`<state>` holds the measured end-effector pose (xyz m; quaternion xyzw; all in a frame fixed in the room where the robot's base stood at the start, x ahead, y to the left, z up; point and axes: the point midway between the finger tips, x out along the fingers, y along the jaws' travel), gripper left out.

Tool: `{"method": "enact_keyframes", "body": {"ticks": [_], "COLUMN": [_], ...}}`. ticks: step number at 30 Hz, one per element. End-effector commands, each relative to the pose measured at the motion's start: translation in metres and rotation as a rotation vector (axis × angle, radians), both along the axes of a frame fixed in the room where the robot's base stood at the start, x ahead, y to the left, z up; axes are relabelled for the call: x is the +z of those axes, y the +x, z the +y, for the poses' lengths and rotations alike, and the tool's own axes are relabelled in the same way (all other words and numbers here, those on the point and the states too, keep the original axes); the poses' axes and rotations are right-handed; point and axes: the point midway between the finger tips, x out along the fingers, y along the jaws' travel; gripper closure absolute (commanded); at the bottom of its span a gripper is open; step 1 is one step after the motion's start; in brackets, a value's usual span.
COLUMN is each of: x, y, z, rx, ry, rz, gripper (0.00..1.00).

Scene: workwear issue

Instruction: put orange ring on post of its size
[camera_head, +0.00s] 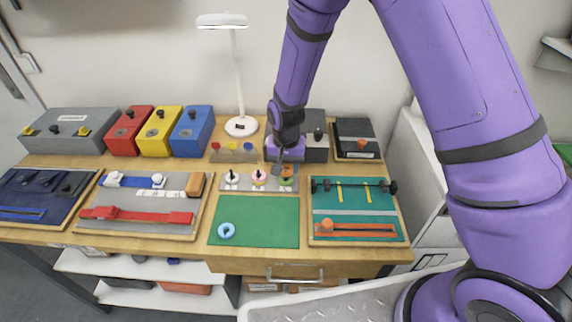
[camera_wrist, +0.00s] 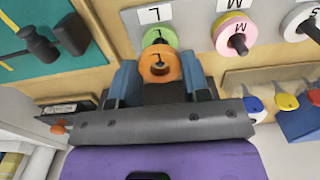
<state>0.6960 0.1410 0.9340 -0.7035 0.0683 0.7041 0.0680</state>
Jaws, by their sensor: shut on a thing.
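My gripper (camera_wrist: 163,80) is shut on the orange ring (camera_wrist: 160,64), which sits between its two fingers. In the head view my gripper (camera_head: 287,162) and the orange ring (camera_head: 288,171) are over the right end of the ring board (camera_head: 247,188). A green ring (camera_wrist: 160,37) lies beyond the orange ring, by the L label (camera_wrist: 154,14). Something dark shows in the orange ring's hole; I cannot tell whether the post passes through it. A pink ring (camera_wrist: 229,32) is around the M post, and a white ring (camera_wrist: 297,22) around the S post.
A light blue ring (camera_head: 227,231) lies on the green mat (camera_head: 262,214) in front of the board. A teal tool board (camera_head: 357,220) is to the right. A lamp (camera_head: 241,125) and coloured boxes (camera_head: 191,131) stand at the back. Much of the mat is clear.

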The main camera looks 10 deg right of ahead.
Motion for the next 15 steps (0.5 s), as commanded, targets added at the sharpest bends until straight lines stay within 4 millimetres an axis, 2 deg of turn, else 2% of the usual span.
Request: {"method": "enact_keyframes", "body": {"ticks": [15], "x": [-0.0039], "y": [0.0002], "z": [0.0001], "rx": [0.0], "ry": [0.001], "rz": [-0.001], "gripper": [0.78]}}
